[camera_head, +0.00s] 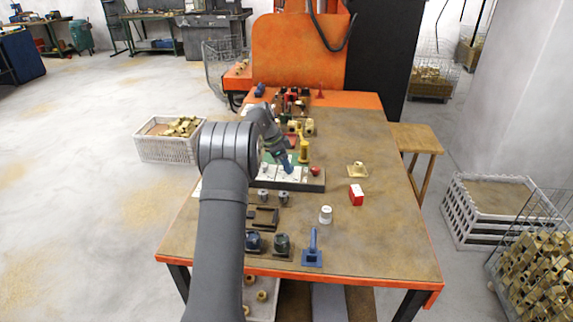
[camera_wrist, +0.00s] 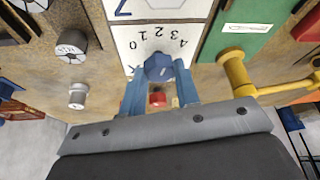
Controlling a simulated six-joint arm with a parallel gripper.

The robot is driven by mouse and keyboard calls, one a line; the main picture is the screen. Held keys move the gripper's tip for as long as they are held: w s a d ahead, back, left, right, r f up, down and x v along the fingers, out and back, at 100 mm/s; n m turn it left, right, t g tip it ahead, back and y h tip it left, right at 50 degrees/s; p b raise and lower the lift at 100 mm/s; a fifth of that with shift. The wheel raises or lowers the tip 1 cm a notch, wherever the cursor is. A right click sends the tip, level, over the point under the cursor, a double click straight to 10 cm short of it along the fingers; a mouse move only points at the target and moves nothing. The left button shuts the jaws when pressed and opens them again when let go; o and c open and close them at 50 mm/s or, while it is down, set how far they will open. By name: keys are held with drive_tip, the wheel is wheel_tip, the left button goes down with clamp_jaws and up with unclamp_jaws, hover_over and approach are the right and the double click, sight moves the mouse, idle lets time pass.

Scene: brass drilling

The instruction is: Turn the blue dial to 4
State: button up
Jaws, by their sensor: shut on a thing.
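The blue dial (camera_wrist: 158,67) sits on a white panel (camera_wrist: 125,42) printed with an arc of numbers, 0 to 4, which appear upside down in the wrist view. My gripper (camera_wrist: 160,88) has its two blue fingers on either side of the dial and is shut on it. The dial's pointer mark cannot be made out, so its setting is unclear. In the head view my gripper (camera_head: 287,165) reaches down to the white panel strip (camera_head: 268,178) on the table, and the dial is not distinguishable there.
A yellow fitting (camera_wrist: 235,70) stands close right of my gripper in the wrist view, by a green panel (camera_wrist: 243,30). A grey knob (camera_wrist: 72,45) is at left. In the head view a red button (camera_head: 316,171) is near; the table's right front (camera_head: 385,240) is clear.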

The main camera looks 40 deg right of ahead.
drive_tip(key=m, duration=0.2)
drive_tip(key=m+g+y, duration=0.1)
drive_tip(key=m, duration=0.1)
drive_tip(key=shift+w+d+f+m, duration=0.1)
drive_tip(key=shift+w+m, duration=0.1)
drive_tip(key=shift+m, duration=0.1)
drive_tip(key=shift+d+m+g+y, duration=0.15)
drive_tip(key=shift+m+g+y, duration=0.5)
drive_tip(key=shift+m, duration=1.15)
drive_tip(key=o, duration=1)
drive_tip(key=shift+r, duration=0.2)
wheel_tip(320, 180, up, 4)
drive_tip(key=shift+r, duration=0.1)
drive_tip(key=s+d+r, duration=0.1)
drive_tip(key=s+r, duration=0.1)
drive_tip(key=s, duration=0.1)
drive_tip(key=s+r, duration=0.2)
drive_tip(key=s, duration=0.2)
drive_tip(key=s+d+r, duration=0.1)
drive_tip(key=s+r, duration=0.1)
drive_tip(key=s, duration=0.2)
drive_tip(key=shift+s+d+r, duration=0.15)
drive_tip(key=shift+d+r, duration=0.15)
drive_tip(key=shift+d, duration=0.05)
